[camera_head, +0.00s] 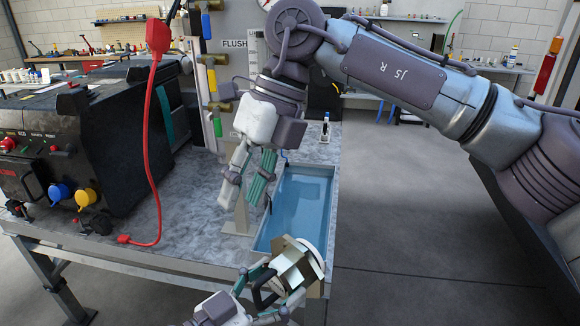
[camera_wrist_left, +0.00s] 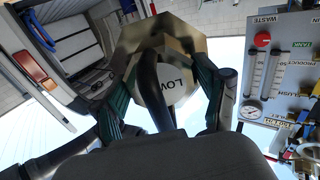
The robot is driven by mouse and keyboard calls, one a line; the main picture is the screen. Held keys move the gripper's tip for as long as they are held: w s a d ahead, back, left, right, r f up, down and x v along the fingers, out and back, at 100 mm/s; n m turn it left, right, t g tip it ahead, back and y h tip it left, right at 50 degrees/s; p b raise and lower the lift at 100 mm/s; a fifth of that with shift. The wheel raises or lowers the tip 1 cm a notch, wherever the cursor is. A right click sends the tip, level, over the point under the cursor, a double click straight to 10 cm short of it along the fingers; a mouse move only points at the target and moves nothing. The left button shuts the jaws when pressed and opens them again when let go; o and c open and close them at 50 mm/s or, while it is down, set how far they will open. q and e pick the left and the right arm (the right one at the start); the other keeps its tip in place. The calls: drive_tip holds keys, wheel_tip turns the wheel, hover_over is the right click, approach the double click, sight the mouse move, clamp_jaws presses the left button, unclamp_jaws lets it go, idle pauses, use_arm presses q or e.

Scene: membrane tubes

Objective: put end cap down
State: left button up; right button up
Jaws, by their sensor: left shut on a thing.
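The end cap (camera_head: 306,262) is a metallic, angular piece with a round pale part and a dark handle. My left gripper (camera_head: 276,288), at the bottom of the head view, is shut on it. The cap is over the near end of the blue-lined tray (camera_head: 331,215); whether it touches the tray is unclear. In the left wrist view the cap (camera_wrist_left: 132,45) shows its brassy polygonal rim and a pale face with the letters "LOW", partly hidden by the dark handle (camera_wrist_left: 151,92). My right gripper (camera_head: 250,186) hangs above the bench, its fingers apart and empty.
The grey bench top (camera_head: 190,215) has free room left of the tray. A black control box (camera_head: 80,150) with a red cable (camera_head: 150,160) stands at the left. Open floor lies to the right.

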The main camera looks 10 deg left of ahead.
sight(293, 241)
use_arm(q)
drive_tip(key=shift+s, duration=0.1)
use_arm(e)
drive_tip(key=d+r+t+h, duration=0.3)
drive_tip(key=d+h, duration=0.1)
drive_tip(key=d, duration=0.2)
drive_tip(key=f, duration=1.1)
drive_tip(key=shift+w+d+f, duration=0.25)
drive_tip(key=shift+w+f, duration=0.05)
clamp_jaws()
use_arm(q)
drive_tip(key=o, duration=1.4)
drive_tip(key=shift+o, duration=0.5)
